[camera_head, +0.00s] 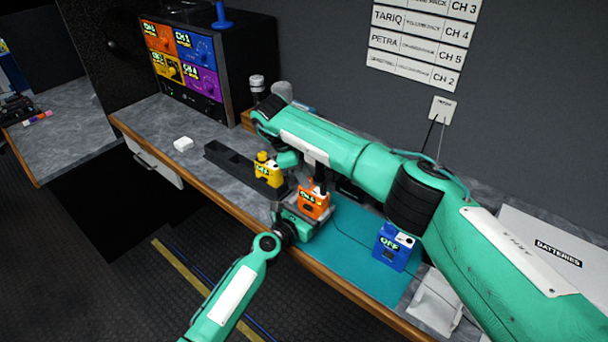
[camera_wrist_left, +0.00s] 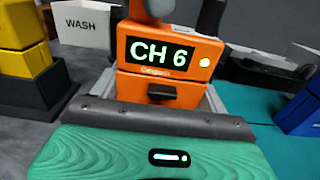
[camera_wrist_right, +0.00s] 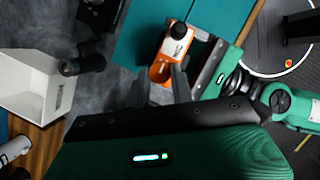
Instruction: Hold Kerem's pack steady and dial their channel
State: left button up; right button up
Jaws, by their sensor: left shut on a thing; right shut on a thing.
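An orange pack (camera_head: 313,203) stands upright at the edge of the teal mat (camera_head: 345,236). Its display reads CH 6 in the left wrist view (camera_wrist_left: 165,52). My left gripper (camera_head: 298,222) is shut on the pack's lower body from the front. My right gripper (camera_head: 319,184) reaches down from above and is shut on the top of the pack, at its knob; its fingers partly hide that in the right wrist view (camera_wrist_right: 162,84). A wall list (camera_head: 415,45) gives names and channels; its top rows are cut off, and Kerem's row is not readable.
A yellow pack (camera_head: 267,173) stands in a black rack (camera_head: 225,160) to the left. A blue pack (camera_head: 393,248) reading OFF stands on the mat to the right. A coloured channel panel (camera_head: 208,86) is at back left. A batteries box (camera_head: 555,258) is at far right.

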jog(key=o, duration=1)
jog(key=v, duration=1.2)
pick_arm(q)
jog(key=o, duration=1.1)
jog(key=shift+o, duration=0.2)
